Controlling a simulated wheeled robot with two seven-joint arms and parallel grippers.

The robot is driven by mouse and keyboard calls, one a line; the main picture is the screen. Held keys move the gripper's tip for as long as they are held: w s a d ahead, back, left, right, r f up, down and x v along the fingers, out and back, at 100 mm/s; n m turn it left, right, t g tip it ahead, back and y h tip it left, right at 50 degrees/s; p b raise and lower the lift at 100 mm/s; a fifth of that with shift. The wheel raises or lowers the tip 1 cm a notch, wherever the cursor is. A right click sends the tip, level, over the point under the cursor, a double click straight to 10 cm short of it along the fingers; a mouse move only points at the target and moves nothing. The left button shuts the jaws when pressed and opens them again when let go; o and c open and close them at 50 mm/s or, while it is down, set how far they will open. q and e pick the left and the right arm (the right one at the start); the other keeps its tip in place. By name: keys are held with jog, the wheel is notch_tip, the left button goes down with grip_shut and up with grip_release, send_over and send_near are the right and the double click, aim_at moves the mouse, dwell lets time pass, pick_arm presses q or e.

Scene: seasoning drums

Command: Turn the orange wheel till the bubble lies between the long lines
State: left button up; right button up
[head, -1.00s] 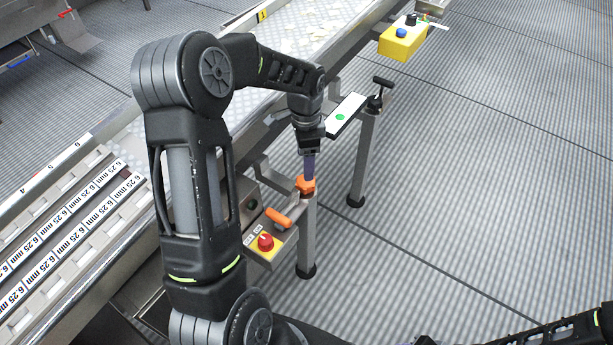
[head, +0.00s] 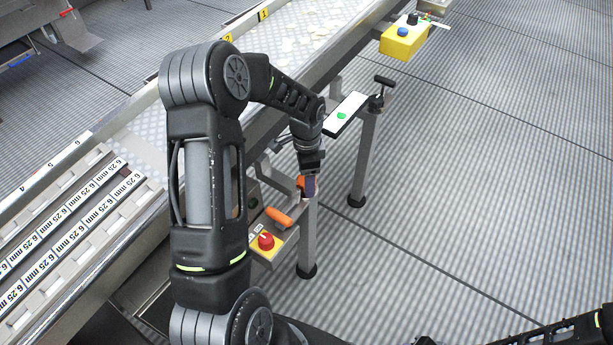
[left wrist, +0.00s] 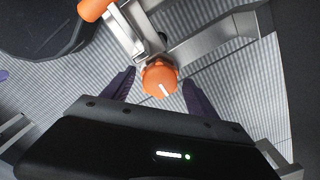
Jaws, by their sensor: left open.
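In the head view the wheel (head: 300,184) is partly hidden behind my left gripper (head: 308,187) at the top of a post. The bubble level is a white plate with a green spot (head: 343,115), up and right of the gripper. The bubble and the long lines are too small to tell. My right gripper is not in view.
A red knob on a yellow panel (head: 266,241) and an orange handle (head: 279,217) are close below the wheel. A post with a black T-handle (head: 383,82) stands to the right. A yellow box (head: 403,41) is farther back. The floor on the right is clear.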

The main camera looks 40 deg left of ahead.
pick_arm(q)
jog(key=shift+c, duration=0.5)
jog(key=c, duration=1.3)
jog(key=shift+n, duration=0.4)
jog(key=n, duration=0.3)
jog(key=shift+b, duration=0.4)
jog(key=n, duration=0.7)
jog(key=shift+n, duration=2)
